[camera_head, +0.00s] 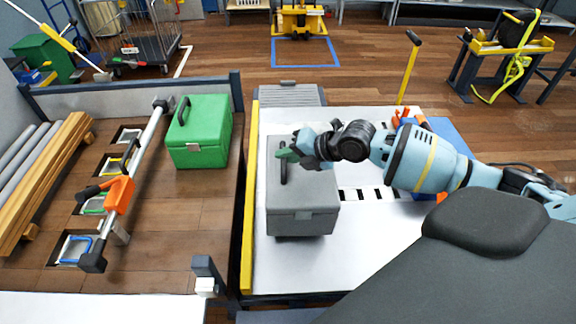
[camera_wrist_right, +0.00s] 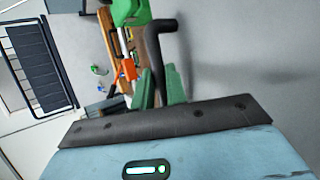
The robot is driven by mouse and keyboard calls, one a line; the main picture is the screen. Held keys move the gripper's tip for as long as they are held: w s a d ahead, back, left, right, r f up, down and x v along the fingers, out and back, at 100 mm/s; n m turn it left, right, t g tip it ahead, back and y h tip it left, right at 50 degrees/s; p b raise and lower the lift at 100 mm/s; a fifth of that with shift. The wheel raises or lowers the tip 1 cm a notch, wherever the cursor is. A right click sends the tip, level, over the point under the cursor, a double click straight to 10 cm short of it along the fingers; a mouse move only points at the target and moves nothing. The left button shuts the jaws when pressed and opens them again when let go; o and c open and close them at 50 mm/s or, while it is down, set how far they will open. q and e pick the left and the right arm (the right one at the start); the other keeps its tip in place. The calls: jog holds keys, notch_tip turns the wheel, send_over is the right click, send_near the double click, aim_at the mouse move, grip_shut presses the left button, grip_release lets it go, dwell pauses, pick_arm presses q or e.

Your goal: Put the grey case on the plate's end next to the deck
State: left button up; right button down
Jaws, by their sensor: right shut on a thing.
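The grey case (camera_head: 302,213) is upright over the left part of the white plate (camera_head: 285,272), close to the yellow strip on the plate's edge beside the deck. A dark shadow shows under its front; I cannot tell whether it touches the plate. My right gripper (camera_head: 286,154) is shut on the case's dark handle, its green fingers at the handle. In the right wrist view the fingers (camera_wrist_right: 160,88) meet the dark handle (camera_wrist_right: 158,35), with the grey case surface (camera_wrist_right: 240,60) on the right. The wooden deck (camera_head: 190,215) lies left of the plate. My left gripper is not in view.
A green case (camera_head: 200,130) stands on the deck near its right edge. A bar with an orange clamp (camera_head: 119,195) and wooden beams (camera_head: 45,175) lie farther left. A small post (camera_head: 205,275) stands at the deck's front corner. The plate's front is clear.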

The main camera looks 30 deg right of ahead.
jog(key=shift+f, duration=1.75)
jog(key=c, duration=1.7)
grip_release()
jog(key=shift+f, duration=0.2)
jog(key=shift+c, duration=0.2)
jog(key=o, duration=0.3)
jog(key=shift+o, duration=0.2)
jog(key=shift+r, duration=0.1)
notch_tip(320, 180, up, 6)
send_over(321, 180)
jog(key=shift+r, duration=0.1)
jog(key=shift+s+d+r, duration=0.15)
jog(key=shift+s+r, duration=0.15)
jog(key=shift+r, duration=0.05)
